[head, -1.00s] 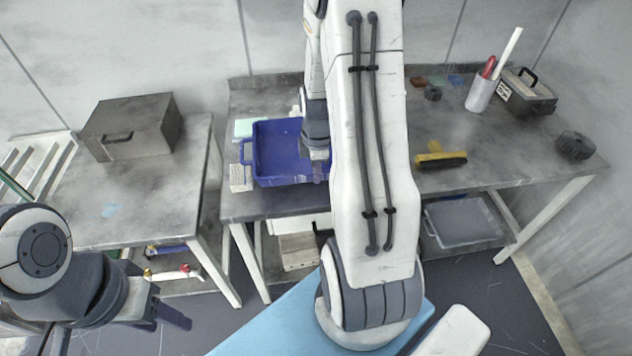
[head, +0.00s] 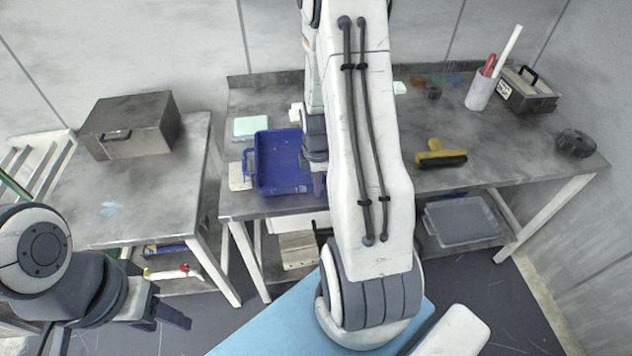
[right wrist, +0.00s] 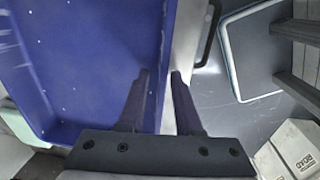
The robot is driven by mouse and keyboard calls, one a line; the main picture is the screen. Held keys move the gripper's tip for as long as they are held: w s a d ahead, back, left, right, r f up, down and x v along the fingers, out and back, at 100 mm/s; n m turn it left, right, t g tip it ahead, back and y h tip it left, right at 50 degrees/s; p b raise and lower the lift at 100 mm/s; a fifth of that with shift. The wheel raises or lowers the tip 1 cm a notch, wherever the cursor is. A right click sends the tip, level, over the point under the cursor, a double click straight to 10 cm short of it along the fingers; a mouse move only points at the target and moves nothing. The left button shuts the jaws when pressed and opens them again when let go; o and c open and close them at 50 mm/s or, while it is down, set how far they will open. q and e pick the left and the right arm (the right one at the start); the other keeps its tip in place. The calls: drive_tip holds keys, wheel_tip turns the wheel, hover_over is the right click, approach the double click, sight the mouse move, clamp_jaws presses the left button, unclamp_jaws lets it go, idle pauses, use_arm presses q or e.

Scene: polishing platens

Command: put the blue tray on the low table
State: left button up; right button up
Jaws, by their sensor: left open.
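The blue tray (head: 282,182) is at the left front part of the long grey bench (head: 500,165); it also shows in the right wrist view (right wrist: 85,70). I cannot tell whether it touches the bench. My right gripper (right wrist: 160,75) has one finger on each side of the tray's wall and is shut on it; in the head view my right arm hides most of this gripper. A separate grey table (head: 130,215) stands on the left, seemingly the low table. My left gripper (head: 172,317) is open and empty in front of that table.
On the bench are a pale green block (head: 250,126), a yellow-handled brush (head: 440,154), a white cup (head: 481,92) and a dark toolbox (head: 528,90).

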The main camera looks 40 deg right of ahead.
drive_tip(key=shift+r, duration=0.3)
wheel_tip(320, 180, up, 12)
drive_tip(key=p, duration=0.1)
drive_tip(key=shift+s+a+p, duration=0.3)
drive_tip(key=shift+s, duration=0.1)
drive_tip(key=s+a+r+m+y, duration=0.1)
drive_tip(key=a+r, duration=0.1)
drive_tip(key=a, duration=0.7)
drive_tip(key=s+a+r+m, duration=0.1)
drive_tip(key=a+r, duration=0.1)
drive_tip(key=a, duration=0.7)
drive_tip(key=s+a+r+m, duration=0.2)
drive_tip(key=s+a+r, duration=0.1)
drive_tip(key=s+a, duration=0.9)
drive_tip(key=shift+s+a+m+g+y, duration=0.3)
drive_tip(key=shift+s+g, duration=0.1)
drive_tip(key=shift+s, duration=0.3)
drive_tip(key=shift+r, duration=0.1)
